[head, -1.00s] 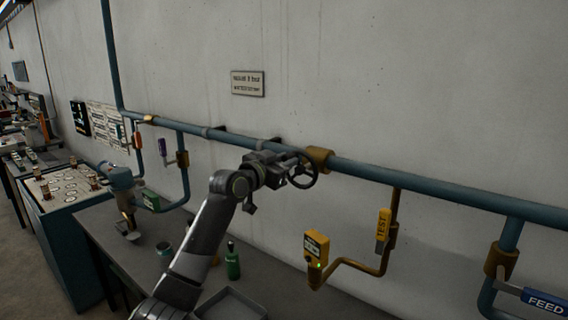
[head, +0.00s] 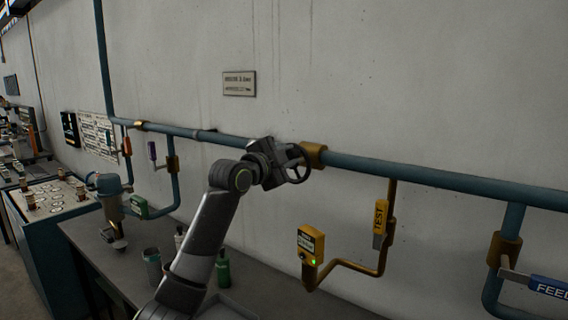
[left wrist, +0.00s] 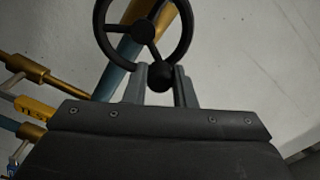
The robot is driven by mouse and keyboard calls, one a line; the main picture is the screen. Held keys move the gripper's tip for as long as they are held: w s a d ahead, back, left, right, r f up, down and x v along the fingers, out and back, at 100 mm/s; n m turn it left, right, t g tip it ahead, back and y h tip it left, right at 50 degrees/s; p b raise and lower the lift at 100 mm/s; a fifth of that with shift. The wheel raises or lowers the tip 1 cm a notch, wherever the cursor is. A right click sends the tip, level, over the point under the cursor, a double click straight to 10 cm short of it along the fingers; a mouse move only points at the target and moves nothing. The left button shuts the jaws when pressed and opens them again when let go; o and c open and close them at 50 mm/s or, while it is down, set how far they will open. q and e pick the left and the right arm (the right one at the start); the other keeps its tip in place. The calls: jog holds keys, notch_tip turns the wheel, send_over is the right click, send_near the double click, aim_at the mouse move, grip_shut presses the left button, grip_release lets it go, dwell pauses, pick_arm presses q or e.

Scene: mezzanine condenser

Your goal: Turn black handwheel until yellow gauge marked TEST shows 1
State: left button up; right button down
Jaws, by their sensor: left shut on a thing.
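The black handwheel (head: 308,174) sits on the blue wall pipe beside a brass collar, partly hidden by my left gripper (head: 288,166). In the left wrist view the wheel's rim, spokes and hub (left wrist: 145,30) show. There my left gripper (left wrist: 161,80) is shut on the dark round knob at the wheel's lower rim. A yellow gauge box (head: 311,244) with a green light is on the brass branch pipe below; its reading is too small to make out. A yellow tag marked TEST (head: 380,218) is higher on that branch. My right gripper is not in view.
A blue FEED handle (head: 548,287) is at the far right. A bench (head: 95,235) below holds a green bottle (head: 223,270) and a grey cup (head: 152,262). A wall plate (head: 239,83) is above the pipe. The wall around the wheel is clear.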

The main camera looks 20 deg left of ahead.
pick_arm(q)
jog(key=m+b, duration=0.1)
jog(key=m, duration=0.1)
jog(key=d+f+m+b, duration=0.1)
jog(key=m, duration=0.1)
jog(key=shift+s+d+f, duration=0.1)
jog(key=shift+s+f, duration=0.05)
jog(key=shift+s, duration=0.05)
jog(key=shift+s+d+f+m+b, duration=0.1)
jog(key=shift+d+f+m+b, duration=0.1)
jog(key=shift+m+b, duration=0.4)
jog(key=shift+d+f+m+b, duration=0.15)
jog(key=shift+m+b, duration=0.1)
jog(key=shift+m, duration=0.65)
jog(key=shift+a, duration=0.1)
jog(key=o, duration=1)
jog(key=shift+s+a+b, duration=0.2)
jog(key=shift+s+b, duration=0.1)
jog(key=shift+s, duration=0.25)
jog(key=b+v, duration=0.4)
jog(key=v, duration=1.2)
